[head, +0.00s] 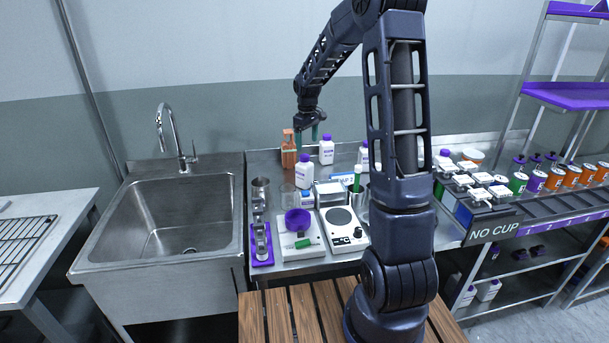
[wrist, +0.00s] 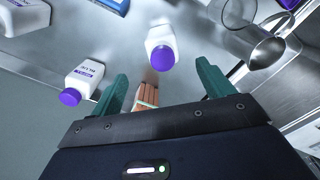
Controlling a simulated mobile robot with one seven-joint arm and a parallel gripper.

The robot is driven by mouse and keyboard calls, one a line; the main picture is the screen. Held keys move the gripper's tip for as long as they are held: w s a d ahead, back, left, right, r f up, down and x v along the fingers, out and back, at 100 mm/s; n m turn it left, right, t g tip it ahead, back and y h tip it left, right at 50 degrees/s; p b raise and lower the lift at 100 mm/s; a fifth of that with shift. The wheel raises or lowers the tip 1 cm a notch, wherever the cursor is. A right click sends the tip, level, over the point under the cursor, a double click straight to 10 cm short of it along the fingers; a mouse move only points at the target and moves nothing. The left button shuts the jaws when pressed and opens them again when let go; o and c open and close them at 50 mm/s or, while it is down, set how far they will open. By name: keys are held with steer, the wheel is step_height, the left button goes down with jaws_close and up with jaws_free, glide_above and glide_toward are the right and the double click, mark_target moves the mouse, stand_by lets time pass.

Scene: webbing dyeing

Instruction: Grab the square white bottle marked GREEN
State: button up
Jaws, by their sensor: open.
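Several square white bottles with purple caps stand on the steel counter. One white bottle (head: 305,173) is in front of my gripper, another white bottle (head: 326,151) is to its right, and a third (head: 363,156) is partly hidden by my arm. In the wrist view one bottle (wrist: 161,47) lies just beyond the fingertips, with its label unreadable. A second bottle (wrist: 86,82) is at left, its label upside down and too small to read surely. I cannot tell which is marked GREEN. My gripper (head: 307,136), also in the wrist view (wrist: 163,78), is open and empty above the counter's back.
A glass beaker (head: 287,195), a steel cup (head: 260,188) and a scale (head: 301,240) crowd the front. The sink (head: 170,220) is left.

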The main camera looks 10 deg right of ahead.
mark_target(304, 163)
steer(key=shift+w+f, duration=0.2)
steer(key=shift+f, duration=0.45)
step_height(304, 163, down, 5)
steer(key=shift+a+r, duration=0.1)
steer(key=shift+r, duration=0.05)
steer(key=shift+w+a+f, duration=0.1)
steer(key=shift+a+f, duration=0.05)
steer(key=shift+f, duration=1.2)
steer(key=shift+a+f, duration=0.15)
steer(key=shift+f, duration=1.15)
steer(key=c, duration=1.4)
